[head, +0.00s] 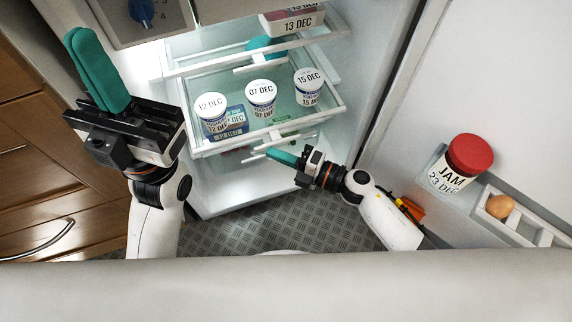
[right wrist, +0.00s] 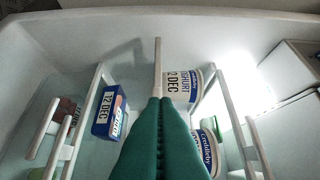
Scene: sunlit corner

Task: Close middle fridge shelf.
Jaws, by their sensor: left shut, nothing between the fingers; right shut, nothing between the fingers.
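The fridge stands open in the head view. Its middle shelf (head: 306,119) is a clear tray with a white rim, and it appears to stick out past the shelf above it. It bears three white yoghurt cups (head: 261,92) and a blue box (head: 229,131). My right gripper (head: 268,152) is shut and empty close to the front of the shelves; I cannot tell if it touches the rim. In the right wrist view its green fingers (right wrist: 160,101) point at a white bar (right wrist: 158,66). My left gripper (head: 82,38) is shut and empty, raised left of the fridge.
An upper shelf (head: 205,67) sits above, with a 13 DEC pack (head: 297,24) higher up. The open door at right holds a jam jar (head: 458,163) and an egg (head: 499,206). Wooden cabinets (head: 45,145) stand at left. Metal-patterned floor (head: 250,230) shows below.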

